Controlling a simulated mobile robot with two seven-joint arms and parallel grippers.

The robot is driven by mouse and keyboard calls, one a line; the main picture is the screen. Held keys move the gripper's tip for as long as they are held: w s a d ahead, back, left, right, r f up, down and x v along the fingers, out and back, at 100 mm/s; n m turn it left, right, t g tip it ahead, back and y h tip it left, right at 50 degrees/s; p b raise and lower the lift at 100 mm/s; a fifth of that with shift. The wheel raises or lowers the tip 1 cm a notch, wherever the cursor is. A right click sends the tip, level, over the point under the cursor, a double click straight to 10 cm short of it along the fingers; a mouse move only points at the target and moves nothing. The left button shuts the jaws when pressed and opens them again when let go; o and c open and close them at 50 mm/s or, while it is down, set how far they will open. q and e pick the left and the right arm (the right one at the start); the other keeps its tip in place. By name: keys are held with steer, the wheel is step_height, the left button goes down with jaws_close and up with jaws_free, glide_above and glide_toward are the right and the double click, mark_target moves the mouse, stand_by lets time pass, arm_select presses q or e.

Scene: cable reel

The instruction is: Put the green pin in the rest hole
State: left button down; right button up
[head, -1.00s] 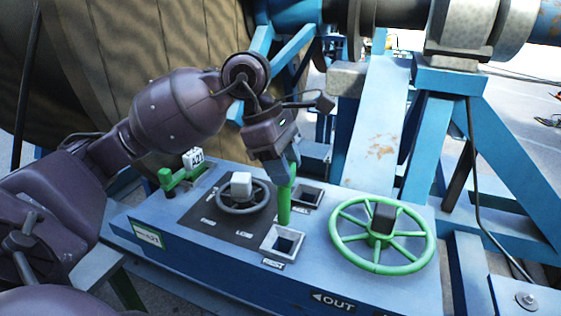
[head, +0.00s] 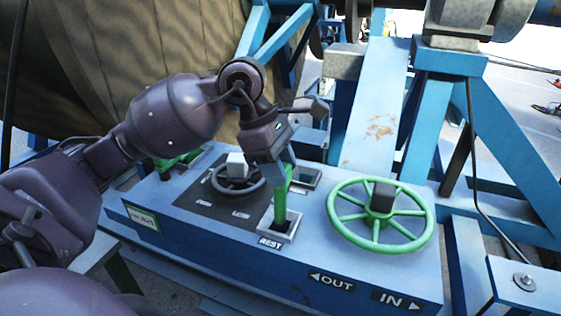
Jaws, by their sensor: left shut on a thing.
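The green pin (head: 281,201) is upright in my left gripper (head: 285,168), which is shut on its upper part. The pin's lower end is at the square-framed rest hole (head: 291,228), over or inside its opening. I cannot tell how deep it sits. The REST label (head: 270,243) is just in front of the frame. My right gripper is not in view.
A green handwheel (head: 379,217) stands right of the pin. A small dark wheel with a grey knob (head: 237,175) is to the left. A second square socket (head: 306,177) lies behind. Blue frame beams (head: 378,120) rise behind the panel.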

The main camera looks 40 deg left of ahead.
mark_target(280, 204)
arm_select(q)
steer(key=shift+f, duration=0.5)
steer(key=shift+f+b, duration=0.65)
steer(key=shift+f, duration=1.2)
steer(key=shift+f+b, duration=1.35)
steer(key=shift+f, duration=0.1)
steer(key=shift+f+b, duration=0.3)
steer(key=shift+f, duration=0.35)
steer(key=shift+b, duration=0.3)
